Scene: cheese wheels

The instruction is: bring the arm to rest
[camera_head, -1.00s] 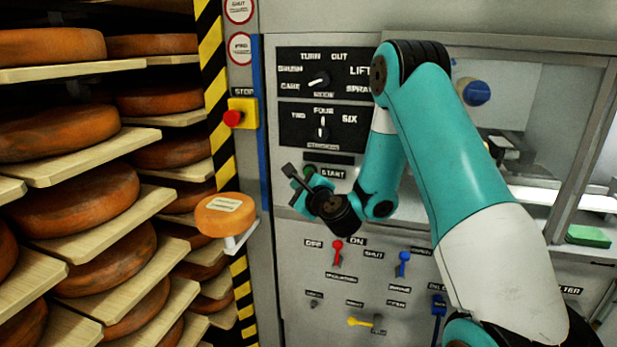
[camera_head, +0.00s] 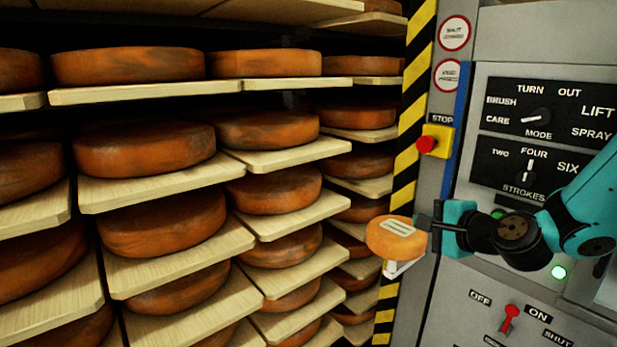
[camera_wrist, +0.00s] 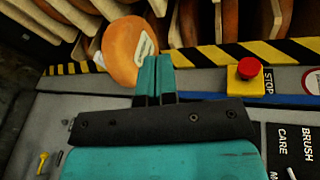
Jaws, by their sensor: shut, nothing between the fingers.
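My gripper (camera_head: 437,227) is in front of the grey machine panel, at the right in the head view. In the wrist view its two teal fingers (camera_wrist: 156,70) lie together with nothing between them. In the head view the fingertips appear close beside a small orange cheese wheel (camera_head: 396,238) with a pale label, which sits on a white bracket (camera_head: 404,267). In the wrist view this wheel (camera_wrist: 128,48) lies just beyond and left of the fingertips. I cannot tell whether they touch.
Wooden shelves (camera_head: 142,95) with orange-brown cheese wheels (camera_head: 150,150) fill the left. A red stop button (camera_head: 427,144) on a yellow box is above my gripper. Mode and stroke dials (camera_head: 538,117) and a red switch (camera_head: 509,318) are on the panel. A green-white lamp (camera_head: 558,272) glows below my arm.

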